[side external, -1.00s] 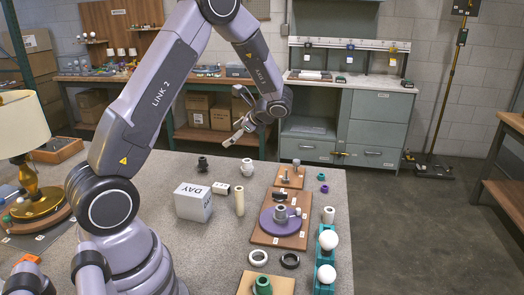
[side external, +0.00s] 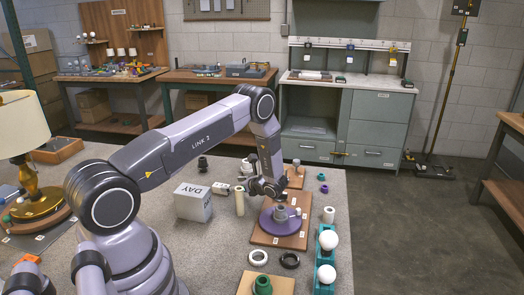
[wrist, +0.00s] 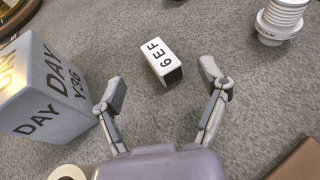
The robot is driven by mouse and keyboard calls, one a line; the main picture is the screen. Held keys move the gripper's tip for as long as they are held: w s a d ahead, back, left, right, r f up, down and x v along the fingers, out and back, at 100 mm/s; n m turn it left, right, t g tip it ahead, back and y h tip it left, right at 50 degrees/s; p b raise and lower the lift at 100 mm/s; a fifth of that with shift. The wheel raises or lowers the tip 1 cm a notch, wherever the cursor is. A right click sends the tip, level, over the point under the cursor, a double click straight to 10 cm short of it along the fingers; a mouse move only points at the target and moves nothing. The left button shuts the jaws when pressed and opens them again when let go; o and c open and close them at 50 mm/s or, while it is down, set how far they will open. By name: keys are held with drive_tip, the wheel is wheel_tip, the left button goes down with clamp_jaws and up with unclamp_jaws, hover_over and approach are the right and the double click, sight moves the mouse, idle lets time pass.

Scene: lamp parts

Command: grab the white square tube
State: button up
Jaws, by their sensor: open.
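The white square tube (wrist: 163,61) lies on the grey mat in the wrist view, marked "6EF", with a dark open end facing lower right. In the side view the tube (side external: 221,188) is next to the big white DAY box. My gripper (wrist: 165,82) is open and empty. Its two fingers point toward the tube, one to each side of it in the picture, and they appear apart from it. In the side view my gripper (side external: 243,182) is low over the mat, to the right of the tube.
The DAY box (wrist: 45,88) stands close on the left. A cream cylinder (side external: 239,203) stands upright near my gripper. A white ribbed part (wrist: 282,18) is at upper right. A purple disc (side external: 281,226) on a wooden board is to the right. Bare mat surrounds the tube.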

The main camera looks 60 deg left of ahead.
sight(222, 185)
drive_tip(key=x, duration=0.5)
drive_tip(key=shift+f, duration=0.35)
clamp_jaws()
